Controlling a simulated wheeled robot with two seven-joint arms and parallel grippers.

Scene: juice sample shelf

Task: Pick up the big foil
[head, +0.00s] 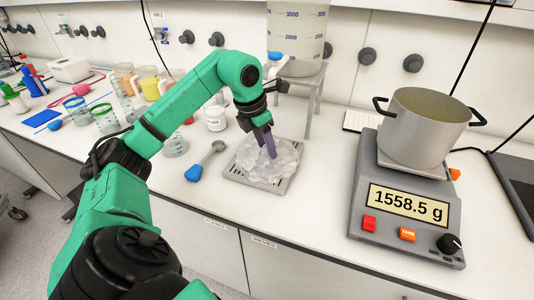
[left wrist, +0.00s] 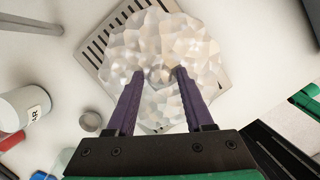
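The big foil (head: 255,164) is a crumpled, pale silvery sheet. It lies on a slotted metal plate (head: 234,176) on the bench, and it fills the upper middle of the left wrist view (left wrist: 200,50). My left gripper (head: 268,152) points down at the foil from above, with its purple fingertips at the foil's surface. In the left wrist view the fingers (left wrist: 160,73) stand apart, with foil showing between and beyond them. I cannot tell whether the tips touch it. My right gripper is not in view.
A blue-handled spoon (head: 205,162) lies left of the plate. A white labelled jar (head: 215,118) and a flask (head: 174,145) stand behind it. A scale (head: 405,205) carrying a pot (head: 424,125) stands right. A stand (head: 312,100) holds a large graduated container behind. Bench right of the plate is clear.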

